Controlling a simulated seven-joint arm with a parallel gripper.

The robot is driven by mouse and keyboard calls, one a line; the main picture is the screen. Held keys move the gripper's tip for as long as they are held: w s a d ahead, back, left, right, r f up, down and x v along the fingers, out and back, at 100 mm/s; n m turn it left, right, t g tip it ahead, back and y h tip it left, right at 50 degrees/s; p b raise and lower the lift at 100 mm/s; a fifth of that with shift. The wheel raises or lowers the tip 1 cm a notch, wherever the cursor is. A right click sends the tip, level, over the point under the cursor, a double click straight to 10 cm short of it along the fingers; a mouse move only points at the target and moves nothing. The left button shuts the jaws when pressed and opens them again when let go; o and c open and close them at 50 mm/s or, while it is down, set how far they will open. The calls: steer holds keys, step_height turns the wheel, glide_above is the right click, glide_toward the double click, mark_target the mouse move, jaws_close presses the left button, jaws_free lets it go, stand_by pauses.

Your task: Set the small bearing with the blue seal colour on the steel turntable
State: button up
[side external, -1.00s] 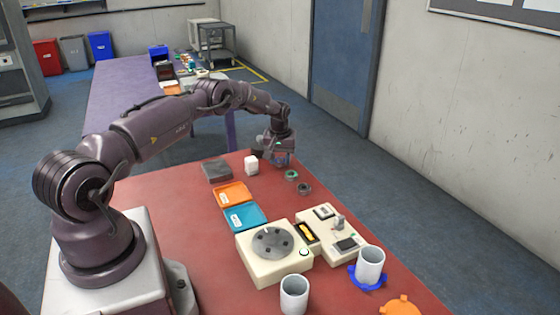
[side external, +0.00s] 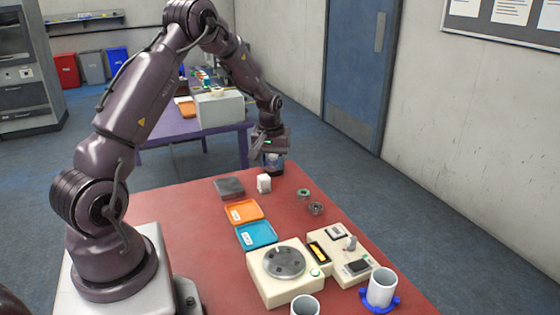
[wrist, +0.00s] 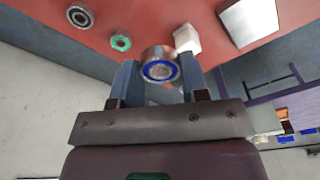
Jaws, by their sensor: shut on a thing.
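My gripper (side external: 272,163) is above the far end of the red table. In the wrist view, my gripper (wrist: 158,76) is shut on a small metal bearing with a blue seal ring (wrist: 160,69), which sits between the two fingertips. The bearing is hard to make out in the side view. The steel turntable (side external: 284,262) is a grey disc with dark spots on a cream base, near the front of the table. It is empty and well away from my gripper.
A green-sealed bearing (side external: 303,193) and a dark-sealed bearing (side external: 316,209) lie on the table. A white block (side external: 264,183), dark plate (side external: 229,187), orange tray (side external: 243,211) and blue tray (side external: 257,235) lie nearby. A cream device (side external: 340,256) and white cups (side external: 382,286) flank the turntable.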

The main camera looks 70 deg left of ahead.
steer(key=shift+s+d+r, duration=0.4)
steer(key=shift+s+d, duration=0.1)
steer(key=shift+s, duration=0.2)
steer(key=d+r+m, duration=0.2)
steer(key=d+m, duration=0.2)
steer(key=d, duration=0.6)
steer(key=s+d+r+m+h, duration=0.15)
steer(key=d+m, duration=0.25)
steer(key=d, duration=0.6)
steer(key=d+r+m, duration=0.2)
steer(key=d+m, duration=0.2)
steer(key=d, duration=0.6)
steer(key=s+d+f+m, duration=0.3)
steer(key=s+d, duration=0.2)
steer(key=d, duration=0.2)
steer(key=s+d+f+m, duration=0.2)
steer(key=s+d+f, duration=0.25)
steer(key=d, duration=0.25)
steer(key=shift+h, duration=0.25)
steer(key=s+f, duration=0.2)
steer(key=s+d+f, duration=0.1)
steer(key=f, duration=0.1)
steer(key=s+d+f, duration=0.1)
steer(key=s+f, duration=0.1)
steer(key=shift+s+d+f, duration=0.15)
steer(key=shift+s+f, duration=0.05)
steer(key=shift+s, duration=0.15)
steer(key=shift+f, duration=2.2)
steer(key=shift+f, duration=0.15)
